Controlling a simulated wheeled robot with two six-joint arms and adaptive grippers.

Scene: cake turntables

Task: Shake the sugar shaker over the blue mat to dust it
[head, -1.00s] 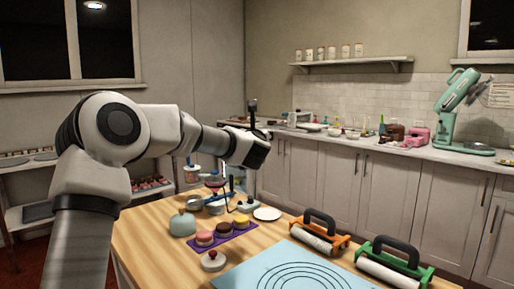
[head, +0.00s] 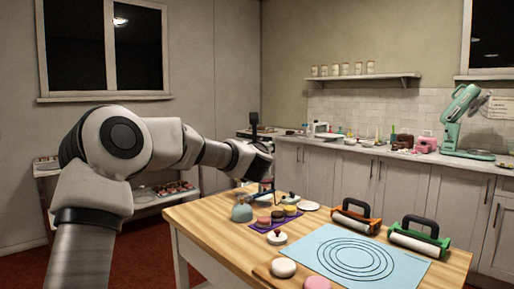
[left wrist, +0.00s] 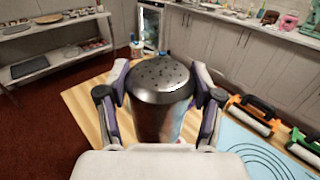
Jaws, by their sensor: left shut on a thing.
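The sugar shaker (left wrist: 160,82) has a domed metal top with small holes and fills the middle of the left wrist view. My left gripper (left wrist: 160,95) is shut on it, one finger on each side. In the head view my left gripper (head: 262,170) is over the far left part of the table, left of and beyond the blue mat. The shaker is mostly hidden there behind my wrist. The blue mat (head: 402,267) lies flat on the table with dark concentric circles; part of it shows in the left wrist view (left wrist: 234,135). My right gripper is out of view.
Two rollers with black handles, orange (head: 358,216) and green (head: 420,240), stand behind the mat. Small cakes on a purple mat (head: 272,234) sit left of it. A white round piece (head: 283,267) and a pink one (head: 317,283) are at the front.

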